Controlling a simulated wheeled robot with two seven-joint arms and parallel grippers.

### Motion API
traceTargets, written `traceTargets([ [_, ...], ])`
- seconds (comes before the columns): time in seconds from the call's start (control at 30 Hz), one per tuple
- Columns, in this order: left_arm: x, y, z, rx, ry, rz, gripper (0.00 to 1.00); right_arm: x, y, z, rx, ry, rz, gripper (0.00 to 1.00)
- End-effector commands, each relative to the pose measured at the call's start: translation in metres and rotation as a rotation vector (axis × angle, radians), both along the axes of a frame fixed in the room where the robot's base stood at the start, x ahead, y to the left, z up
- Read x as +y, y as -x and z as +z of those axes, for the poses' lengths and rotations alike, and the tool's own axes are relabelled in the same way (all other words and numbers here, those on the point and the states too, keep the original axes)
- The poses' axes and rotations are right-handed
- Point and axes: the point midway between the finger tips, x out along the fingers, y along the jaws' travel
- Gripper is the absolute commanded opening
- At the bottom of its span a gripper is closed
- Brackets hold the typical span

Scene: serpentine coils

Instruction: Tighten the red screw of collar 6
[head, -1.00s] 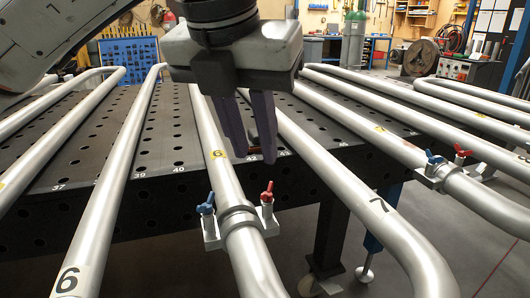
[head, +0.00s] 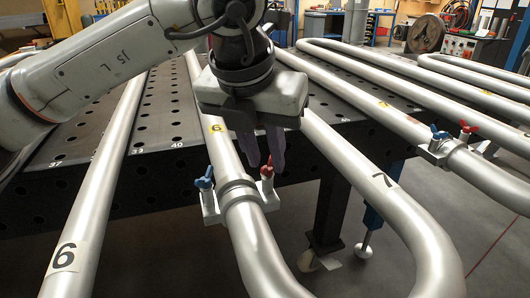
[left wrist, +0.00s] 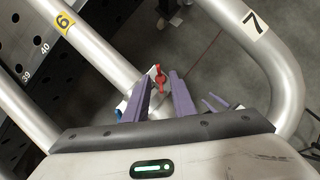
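Collar 6 (head: 237,192) is a grey clamp around the silver pipe with the yellow 6 label. It has a blue screw (head: 204,180) on its left and the red screw (head: 267,172) on its right. My left gripper (head: 264,158) points down at the red screw from above and behind. In the left wrist view the red screw (left wrist: 160,78) shows between the two purple fingertips (left wrist: 160,88), with gaps at its sides. The fingers are apart and hold nothing. Two small purple slivers (left wrist: 215,102) right of them may be my right gripper's fingers; its opening is unclear.
The pipe marked 7 (head: 400,205) bends to the right of the collar. Another collar (head: 440,148) with blue and red screws stands further right. A dark perforated table (head: 160,140) lies behind and under the pipes. Free floor shows between pipes 6 and 7.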

Motion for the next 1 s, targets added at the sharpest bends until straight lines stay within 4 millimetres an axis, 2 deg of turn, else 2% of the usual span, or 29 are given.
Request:
traceTargets([
  [0.13,-0.0002,0.0001,0.0002,0.000,0.000,0.000,0.23,-0.0002,-0.0002,0.0000,0.000,0.001,0.001,0.31],
  [0.27,-0.0002,0.0001,0.0003,0.000,0.000,0.000,0.01,-0.0004,0.0000,-0.0005,0.000,0.001,0.001,0.31],
  [0.3,-0.0002,0.0000,0.0004,0.000,0.000,0.000,0.00,-0.0004,0.0002,-0.0007,0.000,0.002,0.001,0.31],
  [0.67,0.0000,0.0000,-0.0005,0.001,0.000,-0.017,0.00,-0.0006,0.0007,-0.0021,0.002,0.003,0.001,0.31],
  [1.0,0.0020,-0.0018,-0.0006,0.001,0.002,-0.190,0.00,-0.0006,0.0009,-0.0024,0.003,0.003,0.001,0.31],
])
